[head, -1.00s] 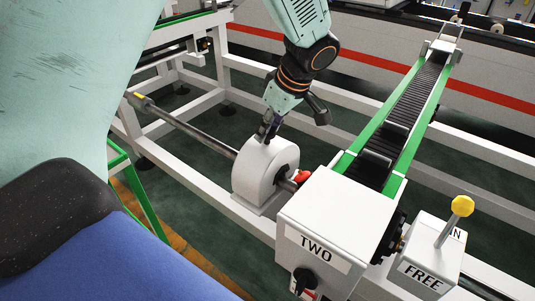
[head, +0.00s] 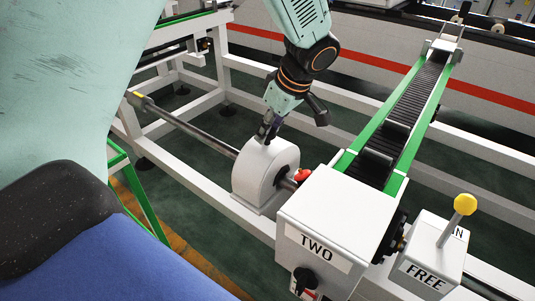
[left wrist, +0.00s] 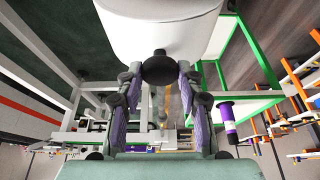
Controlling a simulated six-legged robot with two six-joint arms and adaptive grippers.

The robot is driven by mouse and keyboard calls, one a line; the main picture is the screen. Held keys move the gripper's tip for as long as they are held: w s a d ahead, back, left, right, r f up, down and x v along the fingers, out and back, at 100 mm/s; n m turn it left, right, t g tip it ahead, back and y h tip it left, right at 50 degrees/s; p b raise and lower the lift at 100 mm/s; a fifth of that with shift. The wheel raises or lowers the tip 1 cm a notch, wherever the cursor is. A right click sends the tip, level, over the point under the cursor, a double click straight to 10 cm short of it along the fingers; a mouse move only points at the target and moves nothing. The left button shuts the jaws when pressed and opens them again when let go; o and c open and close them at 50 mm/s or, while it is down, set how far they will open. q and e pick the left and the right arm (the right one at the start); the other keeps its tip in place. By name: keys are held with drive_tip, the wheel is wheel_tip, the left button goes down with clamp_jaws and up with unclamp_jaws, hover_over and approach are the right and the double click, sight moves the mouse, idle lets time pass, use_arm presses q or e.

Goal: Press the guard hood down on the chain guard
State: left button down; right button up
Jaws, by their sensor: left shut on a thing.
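The guard hood (head: 256,165) is a white rounded cover over the metal shaft, left of the box marked TWO. It stands upright, with the shaft coming out on both sides. My left gripper (head: 268,132) points down at the top of the hood. In the left wrist view, the gripper (left wrist: 160,85) has its purple-padded fingers on either side of the hood's black knob (left wrist: 160,67), and the white hood (left wrist: 160,28) fills the top. The gripper is shut on the knob. I cannot tell the chain guard apart under the hood, nor see any gap there. My right gripper is not in view.
A white box marked TWO (head: 340,212) with a black knob stands close right of the hood, a red part (head: 302,175) between them. A green-edged conveyor (head: 405,115) runs behind it. A yellow-topped lever (head: 465,204) is at right. White frame rails surround the shaft (head: 190,130).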

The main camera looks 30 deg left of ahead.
use_arm(q)
drive_tip(key=shift+f+b, duration=0.3)
drive_tip(key=shift+b, duration=0.05)
idle(1.1)
drive_tip(key=c, duration=0.8)
unclamp_jaws()
drive_tip(key=shift+r+p, duration=2.1)
drive_tip(key=shift+r, duration=0.95)
clamp_jaws()
